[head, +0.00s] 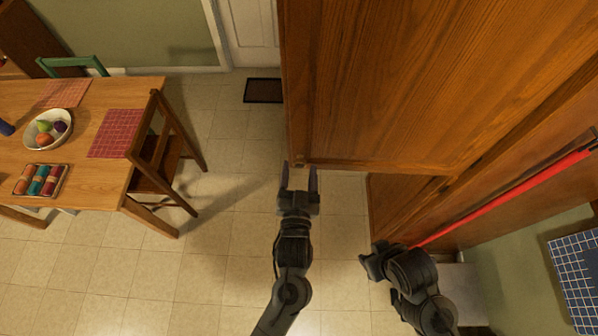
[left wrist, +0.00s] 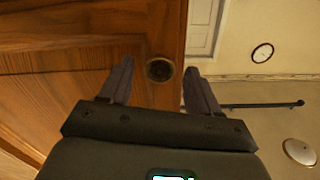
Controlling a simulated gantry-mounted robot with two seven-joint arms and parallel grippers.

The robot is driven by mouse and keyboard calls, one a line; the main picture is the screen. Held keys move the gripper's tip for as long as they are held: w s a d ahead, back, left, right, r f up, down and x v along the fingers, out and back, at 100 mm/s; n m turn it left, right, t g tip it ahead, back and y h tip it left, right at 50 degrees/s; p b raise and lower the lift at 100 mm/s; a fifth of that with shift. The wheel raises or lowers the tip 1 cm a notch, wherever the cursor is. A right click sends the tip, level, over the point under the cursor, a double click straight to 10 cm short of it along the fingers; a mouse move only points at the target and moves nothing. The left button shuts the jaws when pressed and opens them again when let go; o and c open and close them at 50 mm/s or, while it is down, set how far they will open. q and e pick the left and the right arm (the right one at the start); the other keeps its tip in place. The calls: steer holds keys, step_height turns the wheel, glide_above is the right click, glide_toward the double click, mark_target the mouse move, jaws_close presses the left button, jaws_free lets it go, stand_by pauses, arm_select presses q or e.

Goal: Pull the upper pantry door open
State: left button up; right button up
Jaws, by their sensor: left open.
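The upper pantry door (head: 400,90) is a large brown wooden panel filling the upper right of the head view. Its round dark knob (left wrist: 160,69) shows in the left wrist view near the panel's edge. My left gripper (head: 299,176) is at the lower left corner of the wood in the head view. In the left wrist view its open fingers (left wrist: 159,86) stand on either side of the knob; I cannot tell whether they touch it. My right gripper (head: 372,262) is lower right of the left one, apart from the door, its jaws unclear.
A lower wooden panel (head: 386,212) and a long red bar (head: 505,200) lie on the right. A table (head: 95,165) with a fruit bowl (head: 33,141) and a chair (head: 158,160) stand at left. Tiled floor (head: 215,235) is clear between. A dark mat (head: 263,91) lies behind.

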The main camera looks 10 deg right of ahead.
arm_select(q)
steer(key=shift+s, duration=0.1)
steer(key=shift+s+a+f, duration=0.1)
steer(key=shift+s, duration=0.2)
steer(key=b+v, duration=0.2)
steer(key=v, duration=0.8)
steer(key=shift+b, duration=0.4)
